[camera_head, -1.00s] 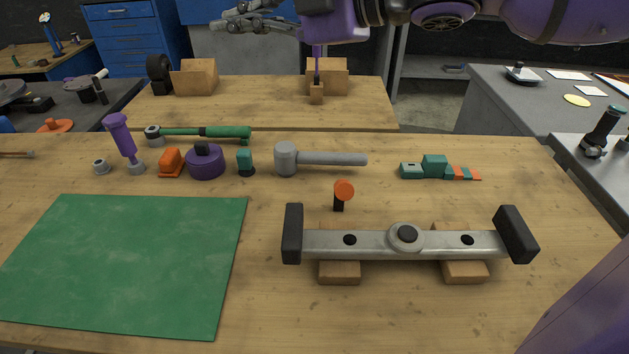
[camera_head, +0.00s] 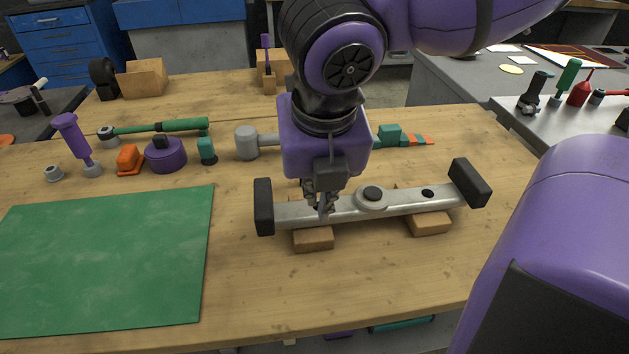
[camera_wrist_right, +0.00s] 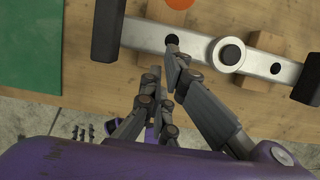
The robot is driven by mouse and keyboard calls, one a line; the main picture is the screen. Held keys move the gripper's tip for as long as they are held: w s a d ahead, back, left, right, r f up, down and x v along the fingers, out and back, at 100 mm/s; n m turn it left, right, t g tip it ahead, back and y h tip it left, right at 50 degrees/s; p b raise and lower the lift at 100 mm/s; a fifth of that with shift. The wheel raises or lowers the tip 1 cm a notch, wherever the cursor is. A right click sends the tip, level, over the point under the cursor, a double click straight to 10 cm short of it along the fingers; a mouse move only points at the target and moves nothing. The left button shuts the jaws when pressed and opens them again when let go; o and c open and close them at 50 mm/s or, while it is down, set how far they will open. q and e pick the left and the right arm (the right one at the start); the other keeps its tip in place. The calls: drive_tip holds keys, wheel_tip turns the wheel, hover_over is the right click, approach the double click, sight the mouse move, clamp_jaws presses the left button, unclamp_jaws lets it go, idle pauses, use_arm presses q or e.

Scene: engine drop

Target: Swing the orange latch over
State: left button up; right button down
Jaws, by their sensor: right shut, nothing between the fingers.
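The orange latch (camera_wrist_right: 178,3) shows only as an orange rounded piece at the top edge of the right wrist view, just beyond the silver bar. In the head view it is hidden behind my right gripper. My right gripper (camera_head: 322,208) points down over the left part of the silver bar (camera_head: 408,201), near its left hole. It is shut and empty, and it also shows in the right wrist view (camera_wrist_right: 165,68). The fingers are on the near side of the latch, apart from it in that view. My left gripper is not in view.
The bar has black end blocks and rests on wooden blocks (camera_head: 430,223). A green mat (camera_head: 105,260) lies at left. The front table is clear.

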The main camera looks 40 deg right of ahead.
sight(314, 219)
drive_tip(key=b+x, duration=0.2)
drive_tip(key=x, duration=0.4)
drive_tip(key=shift+d+f, duration=0.1)
drive_tip(key=shift+f, duration=0.05)
drive_tip(key=r, duration=0.1)
drive_tip(key=w+r+p, duration=0.1)
drive_tip(key=r, duration=0.1)
drive_tip(key=shift+w+d+r, duration=0.1)
drive_tip(key=shift+w+d, duration=0.1)
drive_tip(key=shift+d, duration=0.1)
drive_tip(key=shift+w+d+r+p, duration=0.2)
drive_tip(key=shift+w+r+p, duration=0.1)
drive_tip(key=shift+r, duration=0.1)
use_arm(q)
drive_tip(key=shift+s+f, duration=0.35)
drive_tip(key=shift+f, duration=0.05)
use_arm(e)
drive_tip(key=shift+r, duration=0.1)
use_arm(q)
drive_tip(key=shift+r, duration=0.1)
use_arm(e)
drive_tip(key=shift+d, duration=0.1)
